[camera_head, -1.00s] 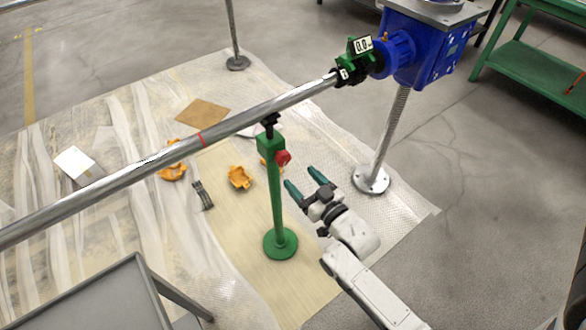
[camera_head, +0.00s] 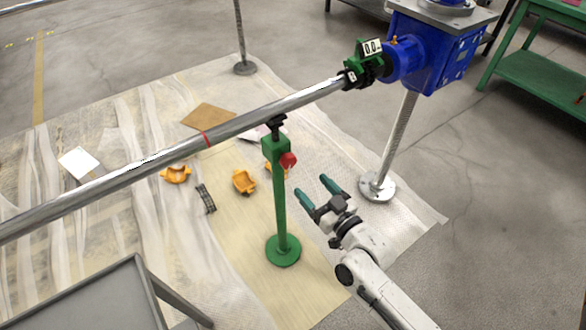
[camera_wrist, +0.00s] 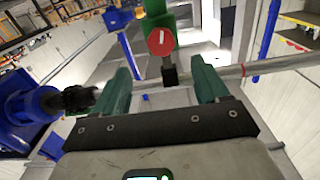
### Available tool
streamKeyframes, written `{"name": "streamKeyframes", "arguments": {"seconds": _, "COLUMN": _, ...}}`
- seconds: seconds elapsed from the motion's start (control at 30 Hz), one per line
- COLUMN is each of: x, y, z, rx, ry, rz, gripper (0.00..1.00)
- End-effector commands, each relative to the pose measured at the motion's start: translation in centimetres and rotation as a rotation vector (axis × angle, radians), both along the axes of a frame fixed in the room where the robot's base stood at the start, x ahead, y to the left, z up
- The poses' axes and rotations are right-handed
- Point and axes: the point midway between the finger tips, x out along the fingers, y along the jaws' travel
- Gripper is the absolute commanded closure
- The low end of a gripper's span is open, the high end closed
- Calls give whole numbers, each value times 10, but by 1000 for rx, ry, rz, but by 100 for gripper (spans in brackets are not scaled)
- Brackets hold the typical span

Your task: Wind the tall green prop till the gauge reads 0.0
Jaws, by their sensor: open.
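The tall green prop (camera_head: 280,205) stands upright on a round green base. Its green head carries a red knob (camera_head: 288,160), and its black top meets or overlaps the steel shaft (camera_head: 240,125); contact cannot be told. The gauge (camera_head: 371,47) on the green clamp seems to read 0.0, in small digits. My gripper (camera_head: 313,188) is open and empty, right of the prop and below the knob in the head view. In the wrist view, the red knob (camera_wrist: 160,42) with a white line shows beyond and between my green fingers (camera_wrist: 166,90), apart from them.
A blue housing (camera_head: 436,55) holds the shaft's right end above a steel post (camera_head: 391,150). Orange pieces (camera_head: 244,182) and a black strip (camera_head: 205,199) lie on the sheeting left of the prop. A grey cart (camera_head: 100,295) stands front left. Green shelving (camera_head: 540,70) is far right.

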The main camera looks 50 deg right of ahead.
Motion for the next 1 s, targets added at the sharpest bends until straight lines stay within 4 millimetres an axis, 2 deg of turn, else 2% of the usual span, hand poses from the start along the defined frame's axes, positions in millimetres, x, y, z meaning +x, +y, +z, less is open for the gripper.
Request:
{"name": "streamKeyframes", "arguments": {"seconds": 0.17, "x": 10, "y": -1, "z": 1, "rx": -4, "ry": 0, "rz": 5, "gripper": 26}}
{"name": "streamKeyframes", "arguments": {"seconds": 0.5, "x": 66, "y": -17, "z": 1, "rx": -2, "ry": -3, "rz": 5, "gripper": 26}}
{"name": "streamKeyframes", "arguments": {"seconds": 0.7, "x": 92, "y": -25, "z": 0, "rx": -2, "ry": -1, "rz": 4, "gripper": 26}}
{"name": "streamKeyframes", "arguments": {"seconds": 1.0, "x": 104, "y": -29, "z": 1, "rx": -2, "ry": 1, "rz": 4, "gripper": 26}}
